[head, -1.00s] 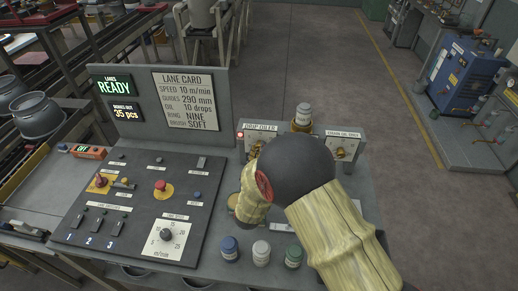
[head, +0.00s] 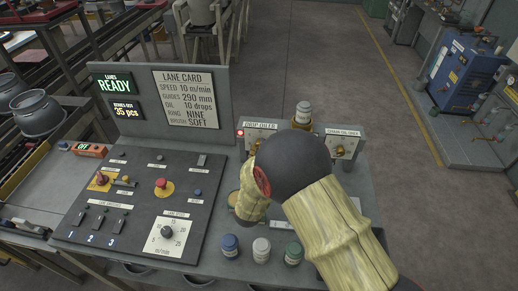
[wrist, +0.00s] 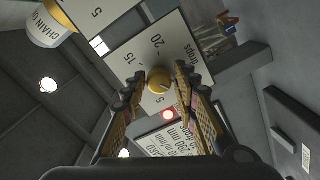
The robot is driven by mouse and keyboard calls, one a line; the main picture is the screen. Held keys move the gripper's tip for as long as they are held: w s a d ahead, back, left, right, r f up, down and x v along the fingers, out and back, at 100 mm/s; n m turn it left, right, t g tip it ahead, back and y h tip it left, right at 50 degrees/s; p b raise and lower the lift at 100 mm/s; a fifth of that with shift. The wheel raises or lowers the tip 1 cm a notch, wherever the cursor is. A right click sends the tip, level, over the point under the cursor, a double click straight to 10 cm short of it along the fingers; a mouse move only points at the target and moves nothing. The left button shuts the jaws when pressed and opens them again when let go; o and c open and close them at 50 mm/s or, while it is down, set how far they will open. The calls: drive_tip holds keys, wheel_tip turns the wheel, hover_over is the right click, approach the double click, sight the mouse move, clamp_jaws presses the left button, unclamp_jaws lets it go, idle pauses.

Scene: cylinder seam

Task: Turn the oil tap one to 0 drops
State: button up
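The oil tap (wrist: 159,80) is a round brass knob on a white dial plate (wrist: 128,58) marked in drops. It sits in the middle of the wrist view; its exact setting is hard to read. My gripper (wrist: 159,84) is open, with one padded finger on each side of the knob. I cannot tell whether the fingers touch it. In the head view my dark wrist and sleeved arm cover the fingers and most of this tap at the left of the drop oiler panel (head: 260,127). The other tap (head: 341,152) shows at the panel's right.
Blue (head: 230,246), white (head: 261,250) and green (head: 293,254) capped jars stand at the bench front. The control board (head: 140,200) lies left, with the lane card (head: 184,98) behind it.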

drive_tip(key=shift+o, duration=1.3)
drive_tip(key=shift+s, duration=0.1)
drive_tip(key=s+a, duration=0.2)
drive_tip(key=s, duration=0.9)
drive_tip(key=shift+s+a, duration=0.15)
drive_tip(key=shift+s, duration=0.15)
drive_tip(key=shift+w, duration=0.1)
